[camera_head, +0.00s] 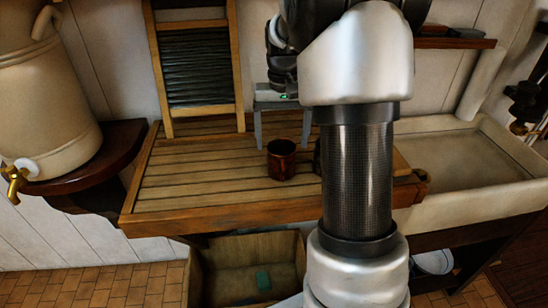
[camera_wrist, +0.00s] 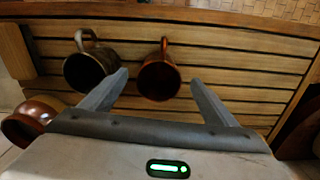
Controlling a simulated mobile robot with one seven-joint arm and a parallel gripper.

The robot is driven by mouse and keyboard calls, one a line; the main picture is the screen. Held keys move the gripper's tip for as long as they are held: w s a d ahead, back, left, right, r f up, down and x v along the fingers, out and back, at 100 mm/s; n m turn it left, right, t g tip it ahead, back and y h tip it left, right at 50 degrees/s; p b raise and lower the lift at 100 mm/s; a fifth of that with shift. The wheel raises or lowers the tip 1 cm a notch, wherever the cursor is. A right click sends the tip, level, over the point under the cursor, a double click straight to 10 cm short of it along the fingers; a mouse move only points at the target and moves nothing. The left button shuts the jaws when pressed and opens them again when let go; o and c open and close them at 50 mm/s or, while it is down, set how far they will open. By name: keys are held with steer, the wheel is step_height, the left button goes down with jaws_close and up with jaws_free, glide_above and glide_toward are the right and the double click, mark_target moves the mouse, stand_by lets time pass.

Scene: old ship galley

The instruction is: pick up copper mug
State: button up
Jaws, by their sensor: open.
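The copper mug (camera_head: 281,160) is a reddish-brown, shiny mug standing upright on the slatted wooden board. In the wrist view the copper mug (camera_wrist: 160,78) shows its open top, with its handle pointing to the top of the picture. My gripper (camera_head: 282,142) is open, with its two fingers pointing down just behind the mug in the head view. In the wrist view the mug appears between the tips of my gripper (camera_wrist: 159,77). I see no clear contact, and the exact gap cannot be told.
A darker mug (camera_wrist: 85,70) stands beside the copper mug, to its left in the wrist view. A rounded copper-coloured vessel (camera_wrist: 28,122) is at the lower left there. A washboard (camera_head: 198,60) leans at the back of the slatted board (camera_head: 185,187). A pale sink (camera_head: 470,165) lies right.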

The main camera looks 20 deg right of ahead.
mark_target(281, 163)
steer(key=f, duration=0.9)
steer(key=shift+w+d+f+p, duration=0.1)
steer(key=shift+w+p, duration=0.1)
steer(key=shift+p, duration=0.2)
steer(key=shift+c, duration=0.2)
steer(key=c, duration=1.2)
steer(key=shift+o, duration=0.2)
